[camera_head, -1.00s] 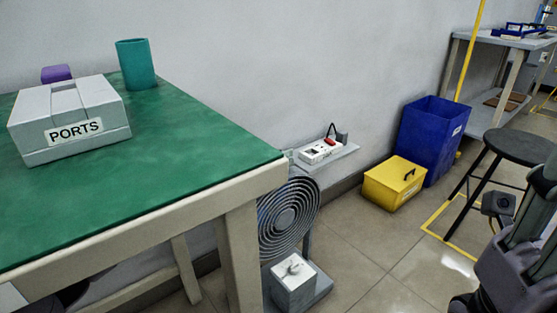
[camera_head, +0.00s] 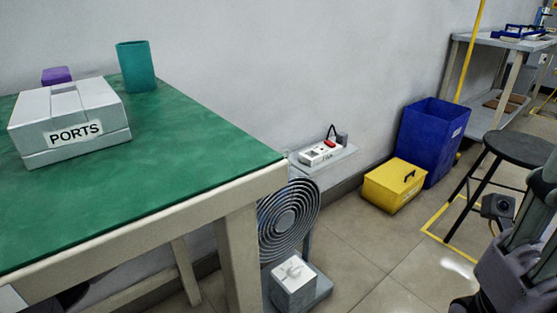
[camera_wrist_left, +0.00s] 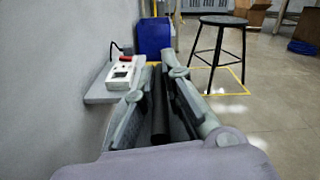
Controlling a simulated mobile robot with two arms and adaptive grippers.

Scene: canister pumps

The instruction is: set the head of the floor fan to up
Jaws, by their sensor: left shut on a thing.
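The floor fan (camera_head: 288,216), a round head with dark rings, stands under the table's right end, its left side hidden by the table leg. Its head is tilted, facing toward the camera. A white box (camera_head: 293,290) with a white knob on top is on its grey base (camera_head: 322,288). In the left wrist view my left gripper (camera_wrist_left: 158,75) is beside the wall, its fingers shut around a black bar (camera_wrist_left: 160,110); I cannot tell which part of the fan this is. In the head view I cannot make out the left gripper. A hand (camera_head: 505,275) at lower right shows without clear fingertips.
A green-topped table (camera_head: 180,150) bears a PORTS box (camera_head: 70,130). A yellow box (camera_head: 393,187), a blue bin (camera_head: 430,140) and a black stool (camera_head: 520,147) stand right. Floor between is clear.

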